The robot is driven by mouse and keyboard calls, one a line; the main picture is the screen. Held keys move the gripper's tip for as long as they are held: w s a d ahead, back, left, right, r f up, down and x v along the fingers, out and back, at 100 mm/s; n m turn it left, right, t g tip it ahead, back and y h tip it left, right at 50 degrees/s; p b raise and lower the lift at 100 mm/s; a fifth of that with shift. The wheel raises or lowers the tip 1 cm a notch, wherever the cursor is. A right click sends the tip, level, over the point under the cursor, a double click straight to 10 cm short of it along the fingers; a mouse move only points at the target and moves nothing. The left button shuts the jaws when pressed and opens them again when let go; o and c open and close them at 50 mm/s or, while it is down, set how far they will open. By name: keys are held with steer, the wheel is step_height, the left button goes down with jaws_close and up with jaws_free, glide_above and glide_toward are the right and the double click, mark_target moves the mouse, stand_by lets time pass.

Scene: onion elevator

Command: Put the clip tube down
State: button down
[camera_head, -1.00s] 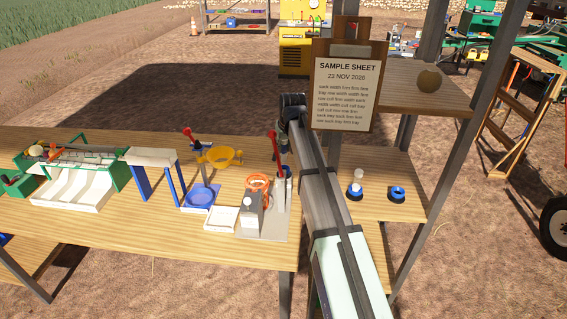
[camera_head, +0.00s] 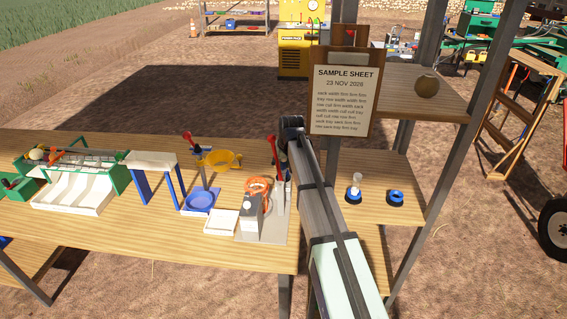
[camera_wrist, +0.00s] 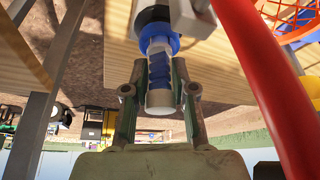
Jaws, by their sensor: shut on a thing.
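The clip tube (camera_wrist: 160,82) is a clear and white tube with blue pieces inside and a blue collar at its far end. In the wrist view it lies lengthwise between the two fingers of my gripper (camera_wrist: 160,78), which are shut on it. Its far end lines up with a white and dark round part (camera_wrist: 150,14) at the top edge; I cannot tell whether they touch.
The red handle (camera_wrist: 262,75) passes close on the right in the wrist view. An orange basket (camera_head: 257,187) and grey box (camera_head: 251,207) stand beside the arm on the wooden bench (camera_head: 120,235). The clipboard (camera_head: 343,95) hangs behind. A blue ring (camera_head: 396,198) lies on the right shelf.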

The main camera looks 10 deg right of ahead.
steer(key=c, duration=0.9)
jaws_free()
steer(key=shift+c, duration=0.2)
steer(key=shift+r, duration=0.5)
steer(key=b+v, duration=0.1)
steer(key=v, duration=0.6)
steer(key=shift+b, duration=0.35)
steer(key=shift+d+r, duration=0.1)
